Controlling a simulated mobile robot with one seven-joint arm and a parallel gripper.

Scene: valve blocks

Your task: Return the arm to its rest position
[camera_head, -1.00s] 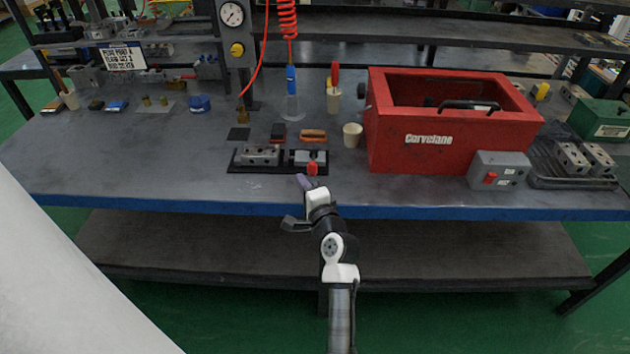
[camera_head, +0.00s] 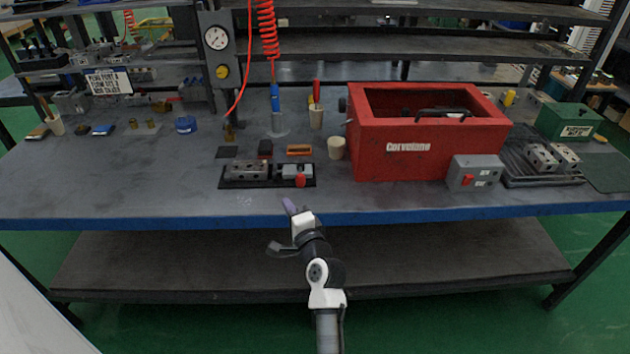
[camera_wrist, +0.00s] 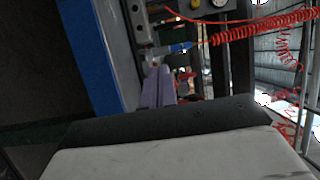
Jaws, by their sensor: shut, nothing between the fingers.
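My gripper (camera_head: 289,206) is at the front edge of the workbench in the head view, in front of a black tray (camera_head: 225,183). Its purple fingers also show in the wrist view (camera_wrist: 159,86), close together with nothing between them. The tray holds a grey valve block (camera_head: 246,170) on the left and a second grey block with a red part (camera_head: 299,175) on the right. The gripper is apart from both blocks.
A red box (camera_head: 430,150) marked "Corvelane" stands right of the tray, with a grey switch box (camera_head: 475,172) before it. A blue air tool (camera_head: 275,98) hangs on a red coiled hose behind. The bench's front left is clear.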

